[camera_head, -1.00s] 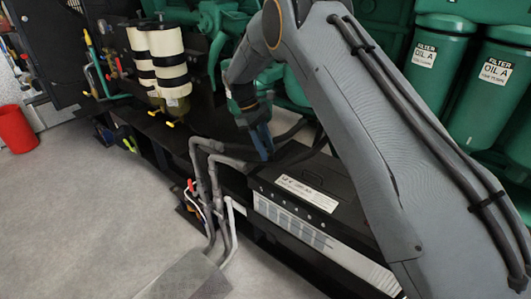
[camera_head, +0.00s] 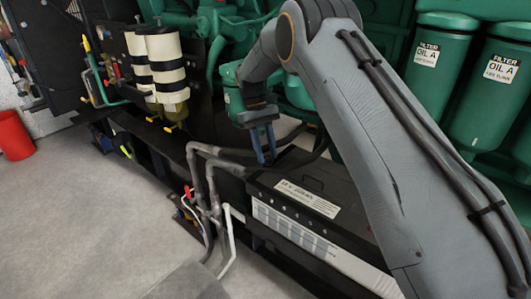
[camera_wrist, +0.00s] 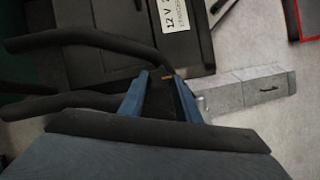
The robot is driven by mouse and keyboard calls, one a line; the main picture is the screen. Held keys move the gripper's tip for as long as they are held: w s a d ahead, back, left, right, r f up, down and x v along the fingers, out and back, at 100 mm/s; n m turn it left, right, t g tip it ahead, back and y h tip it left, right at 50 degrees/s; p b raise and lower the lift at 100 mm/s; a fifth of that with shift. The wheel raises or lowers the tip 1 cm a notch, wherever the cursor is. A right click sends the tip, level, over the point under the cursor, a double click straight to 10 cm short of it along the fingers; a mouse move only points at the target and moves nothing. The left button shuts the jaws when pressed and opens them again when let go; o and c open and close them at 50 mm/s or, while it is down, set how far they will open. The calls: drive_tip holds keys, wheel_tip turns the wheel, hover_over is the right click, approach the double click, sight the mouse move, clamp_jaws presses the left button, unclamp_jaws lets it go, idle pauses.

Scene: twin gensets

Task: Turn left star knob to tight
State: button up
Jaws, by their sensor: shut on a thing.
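My gripper (camera_head: 266,160) points down at the back left corner of the black battery (camera_head: 325,190), beside the thick dark cables. In the wrist view its two blue fingers (camera_wrist: 162,80) stand a little apart, with a dark thing and a small yellow-orange mark between them. I take this dark thing to be the left star knob (camera_wrist: 163,92). Its outline is mostly hidden by the fingers and shadow, and its star shape cannot be made out. The fingers are shut on it. The battery's white 12 V label also shows in the wrist view (camera_wrist: 173,15).
Grey pipes (camera_head: 200,165) rise left of the battery. Two cream filters (camera_head: 165,60) and green oil filter canisters (camera_head: 440,65) stand behind. A red bin (camera_head: 13,135) is on the floor at far left. The grey floor (camera_head: 90,210) in front is open.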

drive_tip(key=shift+w+r, duration=0.15)
drive_tip(key=shift+w, duration=0.05)
drive_tip(key=o, duration=1.1)
drive_tip(key=shift+s, duration=0.1)
drive_tip(key=shift+c, duration=0.2)
drive_tip(key=b+v, duration=0.1)
drive_tip(key=v, duration=0.6)
drive_tip(key=shift+r, duration=0.35)
drive_tip(key=shift+a, duration=0.1)
